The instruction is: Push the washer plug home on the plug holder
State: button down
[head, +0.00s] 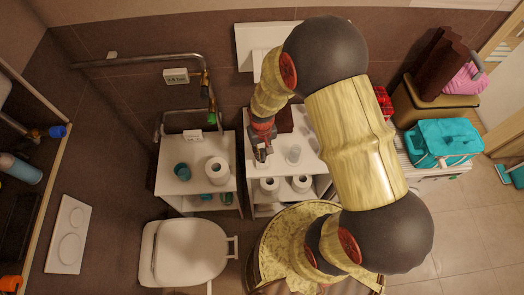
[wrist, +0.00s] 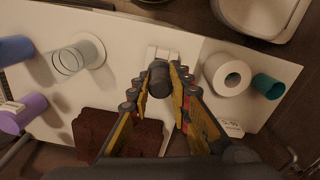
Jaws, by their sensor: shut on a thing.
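My gripper (wrist: 159,82) is shut on a dark, rounded plug (wrist: 158,76), the washer plug, held between its fingertips in the wrist view. Just beyond the plug, a small white piece with raised parts (wrist: 160,53), apparently the plug holder, lies on the white shelf top. The plug overlaps its near side; I cannot tell whether they touch or how deep the plug sits. In the head view my gripper (head: 261,156) points down at the left edge of the right-hand white shelf unit; the plug and holder are too small to make out there.
A clear glass (wrist: 75,57) and a dark brown folded thing (wrist: 112,133) share the shelf top (head: 312,160). A paper roll (wrist: 228,75) and teal cup (wrist: 268,86) stand on the neighbouring cabinet. The toilet (head: 188,250) is in front of that cabinet.

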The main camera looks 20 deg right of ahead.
jog(key=shift+f+b, duration=0.95)
jog(key=shift+f, duration=0.45)
jog(key=c, duration=1.6)
grip_release()
jog(key=shift+o, duration=0.2)
notch_tip(320, 180, up, 12)
jog(key=shift+r, duration=0.1)
jog(key=s+r+t+b, duration=0.5)
jog(key=s+r+b, duration=0.7)
jog(key=s+r, duration=0.2)
jog(key=shift+r+n+t+b, duration=0.3)
jog(key=shift+r+b, duration=0.1)
jog(key=shift+r, duration=0.2)
